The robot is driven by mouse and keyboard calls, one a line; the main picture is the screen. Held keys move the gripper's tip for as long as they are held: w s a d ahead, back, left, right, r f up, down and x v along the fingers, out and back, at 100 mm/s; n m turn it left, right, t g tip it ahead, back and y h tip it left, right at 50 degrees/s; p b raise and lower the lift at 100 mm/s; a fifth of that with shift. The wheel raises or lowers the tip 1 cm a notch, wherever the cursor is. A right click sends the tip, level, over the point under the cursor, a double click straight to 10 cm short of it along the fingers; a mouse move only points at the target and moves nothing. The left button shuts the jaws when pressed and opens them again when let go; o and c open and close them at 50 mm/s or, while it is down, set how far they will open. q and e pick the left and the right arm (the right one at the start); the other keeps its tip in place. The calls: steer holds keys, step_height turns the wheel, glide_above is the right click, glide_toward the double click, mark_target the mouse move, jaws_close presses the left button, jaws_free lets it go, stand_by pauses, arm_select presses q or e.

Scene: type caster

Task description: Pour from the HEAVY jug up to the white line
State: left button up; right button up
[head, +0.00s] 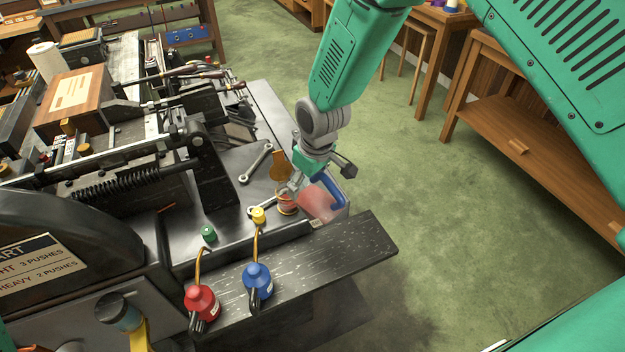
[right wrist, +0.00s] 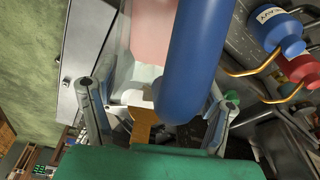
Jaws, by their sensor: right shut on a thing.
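My right gripper (head: 296,187) is shut on the blue handle (head: 331,192) of a clear jug with pinkish contents (head: 316,206), at the right end of the metal bench. In the right wrist view the blue handle (right wrist: 192,60) lies between the fingers, with the pinkish jug body (right wrist: 152,30) behind it. I cannot tell how far the jug is tilted. A blue can (head: 257,282) with a spout stands on the dark board; its label reads HEAVY in the right wrist view (right wrist: 272,22). A red can (head: 201,303) stands beside it. I see no white line. My left gripper is out of view.
A dark plank (head: 340,252) runs along the bench front. A small copper-coloured ring-like thing (head: 286,206), a brown piece (head: 280,164) and a wrench (head: 256,163) lie near the gripper. Machinery crowds the left. A sign (head: 40,262) mentions HEAVY 2 PUSHES. Green floor is open right.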

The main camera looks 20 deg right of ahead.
steer(key=shift+a+r, duration=0.25)
steer(key=shift+a, duration=0.85)
steer(key=shift+d, duration=0.15)
steer(key=shift+d+f, duration=0.1)
steer(key=shift+d, duration=0.6)
steer(key=shift+a, duration=0.7)
steer(key=shift+a+r, duration=0.2)
steer(key=shift+a, duration=0.25)
steer(key=shift+d, duration=0.35)
steer(key=shift+w+d+f, duration=0.1)
steer(key=shift+d+f, duration=0.05)
steer(key=shift+d, duration=0.55)
steer(key=shift+a+g, duration=0.3)
steer(key=shift+a, duration=0.25)
steer(key=shift+d, duration=0.95)
steer(key=shift+a, duration=0.55)
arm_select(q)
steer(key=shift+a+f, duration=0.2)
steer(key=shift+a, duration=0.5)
